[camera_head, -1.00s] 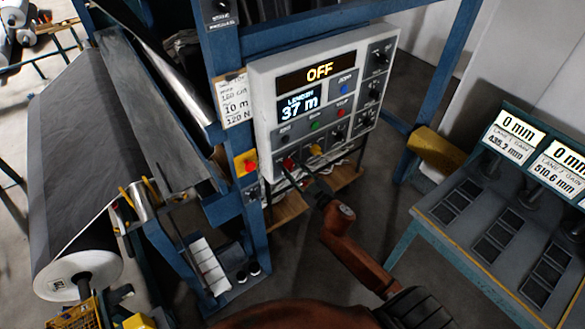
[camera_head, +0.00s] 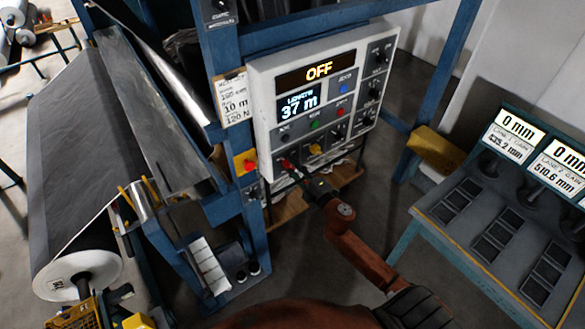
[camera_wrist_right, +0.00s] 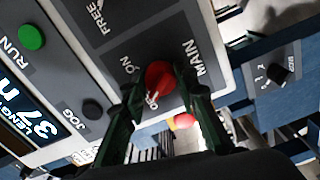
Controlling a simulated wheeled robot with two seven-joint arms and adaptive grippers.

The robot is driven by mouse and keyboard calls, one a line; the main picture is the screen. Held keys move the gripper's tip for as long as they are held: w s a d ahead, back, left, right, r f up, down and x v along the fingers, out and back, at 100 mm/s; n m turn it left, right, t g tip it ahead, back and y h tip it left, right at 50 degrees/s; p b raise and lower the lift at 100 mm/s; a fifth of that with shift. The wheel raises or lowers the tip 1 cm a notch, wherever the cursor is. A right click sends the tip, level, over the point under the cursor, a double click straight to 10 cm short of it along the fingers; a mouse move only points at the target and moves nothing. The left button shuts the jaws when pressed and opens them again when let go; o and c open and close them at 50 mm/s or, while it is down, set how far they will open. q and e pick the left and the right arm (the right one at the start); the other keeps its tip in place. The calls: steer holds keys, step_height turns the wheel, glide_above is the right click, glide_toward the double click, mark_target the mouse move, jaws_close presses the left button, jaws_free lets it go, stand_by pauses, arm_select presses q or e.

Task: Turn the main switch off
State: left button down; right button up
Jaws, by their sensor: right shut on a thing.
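The control panel (camera_head: 262,110) is a pale box on a blue frame, with its upper display reading OFF and the lower one reading a length of 37 m. The main switch (camera_wrist_right: 158,76) is a red rotary knob on a grey plate marked MAIN, ON and OFF in the right wrist view. Its white mark lies by the word OFF. My right gripper (camera_wrist_right: 162,92) is shut on this knob, one finger on each side. In the head view the right gripper (camera_head: 298,176) is at the panel's lower left corner. My left gripper is not in view.
A green RUN button (camera_wrist_right: 31,37) and a dark JOG button (camera_wrist_right: 93,109) are beside the switch plate. A red button on a yellow plate (camera_head: 245,163) is left of the panel. A bench with displays (camera_head: 490,215) stands at right.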

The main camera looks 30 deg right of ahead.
steer(key=shift+n, duration=1.1)
steer(key=o, duration=1.2)
steer(key=shift+c, duration=0.2)
steer(key=s, duration=1.2)
steer(key=shift+d, duration=0.45)
